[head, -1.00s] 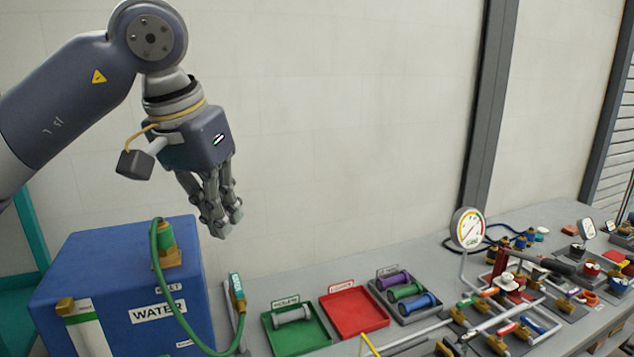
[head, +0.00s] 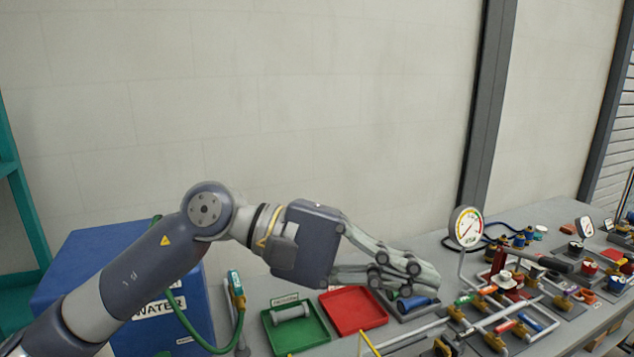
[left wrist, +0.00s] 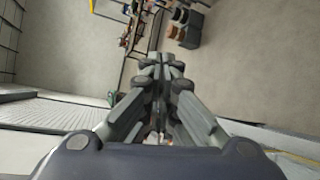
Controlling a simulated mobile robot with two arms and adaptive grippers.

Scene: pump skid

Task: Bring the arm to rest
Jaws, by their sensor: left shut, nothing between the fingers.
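My left arm (head: 140,270) comes in from the lower left of the head view, in front of the blue water tank. My left gripper (head: 425,277) points right, with its fingers in line with the tray of coloured cylinders and hiding much of it. The fingers are shut with nothing between them. In the left wrist view the closed fingers (left wrist: 162,75) point away toward the floor and distant furniture. My right gripper does not show.
The blue tank (head: 80,255) with a green hose (head: 185,325) stands at left. A green tray (head: 300,340) holds a grey cylinder (head: 292,312). A red tray (head: 352,311) is empty. A gauge (head: 467,227) and pipework with valves stand right on the grey bench.

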